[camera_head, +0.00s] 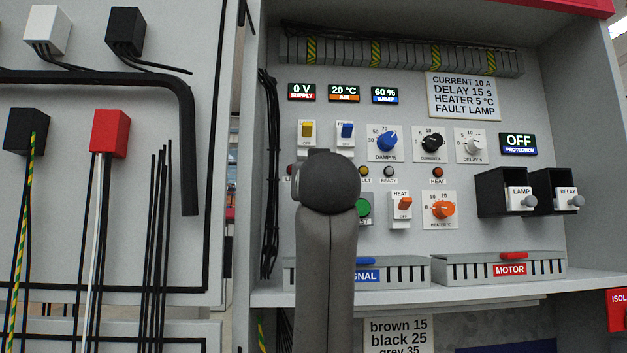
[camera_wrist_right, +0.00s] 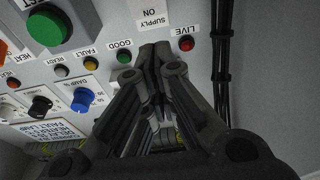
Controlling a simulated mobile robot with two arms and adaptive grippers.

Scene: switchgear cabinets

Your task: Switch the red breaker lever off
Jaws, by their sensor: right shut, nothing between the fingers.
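My right gripper (camera_wrist_right: 155,62) is shut and empty in the right wrist view. Its fingertips are in front of a white plate (camera_wrist_right: 153,12) labelled SUPPLY and ON, seen upside down. In the head view my right arm covers this spot and hides the gripper. The supply display (camera_head: 301,92) reads 0 V. The red LIVE lamp (camera_wrist_right: 186,43) is beside the plate. My left gripper is not in view.
Near the gripper are the green button (camera_wrist_right: 48,25), small lamps and the blue damp knob (camera_wrist_right: 83,99). Yellow (camera_head: 308,130) and blue (camera_head: 346,131) switches sit above. An orange heat switch (camera_head: 404,204) is right of my arm. Black cables (camera_head: 269,180) hang at left.

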